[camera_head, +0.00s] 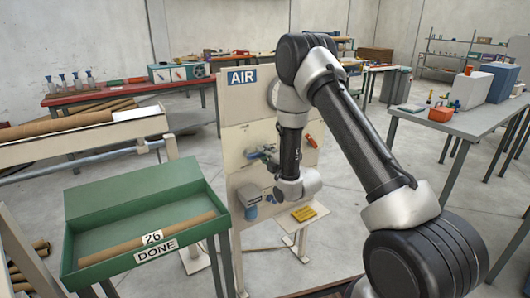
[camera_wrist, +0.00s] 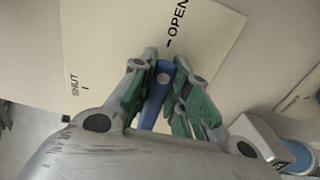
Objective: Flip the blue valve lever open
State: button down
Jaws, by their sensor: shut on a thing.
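The blue valve lever (camera_wrist: 154,104) shows in the wrist view between the green-padded fingers of my gripper (camera_wrist: 165,72), which is shut on it. The lever lies in front of a cream label plate (camera_wrist: 120,40) marked SHUT at left and OPEN at upper right. Its upper end is close to the short tick beside OPEN. Its lower part runs down behind my wrist housing and is hidden. In the head view, my gripper is at the cream AIR panel (camera_head: 236,115), left of my forearm, and the lever is too small to make out.
A grey unit with a blue bowl (camera_head: 251,212) is low on the panel; it also shows at lower right in the wrist view (camera_wrist: 300,158). A green DONE tray (camera_head: 120,192) holds a brown tube. A grey table (camera_head: 455,120) is at right.

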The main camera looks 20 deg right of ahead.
jog(key=shift+f, duration=0.2)
dwell(0.3)
jog(key=c, duration=1.4)
grip_release()
jog(key=shift+o, duration=0.2)
jog(key=v, duration=1.2)
jog(key=shift+r+m, duration=0.1)
jog(key=shift+m, duration=0.2)
